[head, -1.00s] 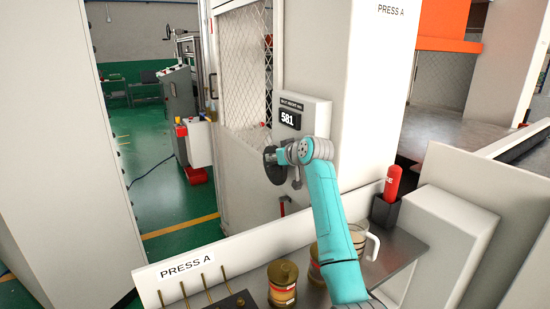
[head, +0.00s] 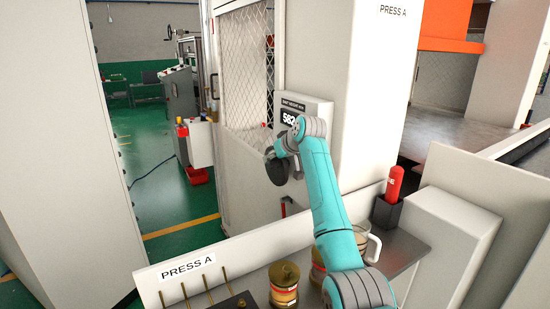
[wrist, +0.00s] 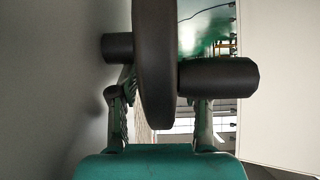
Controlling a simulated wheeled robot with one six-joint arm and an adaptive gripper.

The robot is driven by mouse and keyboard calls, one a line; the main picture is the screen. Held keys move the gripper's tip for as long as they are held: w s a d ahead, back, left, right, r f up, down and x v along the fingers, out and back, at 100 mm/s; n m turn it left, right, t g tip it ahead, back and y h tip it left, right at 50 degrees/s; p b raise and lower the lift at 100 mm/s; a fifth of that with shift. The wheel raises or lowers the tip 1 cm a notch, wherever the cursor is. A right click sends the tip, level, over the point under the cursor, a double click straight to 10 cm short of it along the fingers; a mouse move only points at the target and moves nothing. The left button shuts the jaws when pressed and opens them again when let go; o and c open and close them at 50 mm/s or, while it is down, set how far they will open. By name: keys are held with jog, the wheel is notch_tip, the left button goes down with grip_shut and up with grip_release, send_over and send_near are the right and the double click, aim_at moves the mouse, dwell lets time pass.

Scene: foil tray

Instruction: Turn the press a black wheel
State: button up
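The black wheel (head: 276,167) is on the side of Press A, below a number display (head: 291,117) that seems to read 582. My gripper is at the wheel, partly hidden by my arm in the head view. In the wrist view the wheel (wrist: 154,70) stands edge-on between my two fingers (wrist: 160,108), one on each side of it. A dark cylinder (wrist: 218,77) sticks out right of the wheel and covers the right fingertip. A shorter dark cylinder (wrist: 117,47) is on the left. I cannot tell whether the fingers press on the wheel.
Below my arm, a bench holds a brass-lidded jar (head: 284,284), a clear mug (head: 368,243) and a red-handled object (head: 393,184) in a black holder (head: 387,213). The panel labelled PRESS A (head: 187,267) edges the bench. Open green floor (head: 150,165) lies left of the press.

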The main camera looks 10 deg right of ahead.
jog(key=v, duration=1.2)
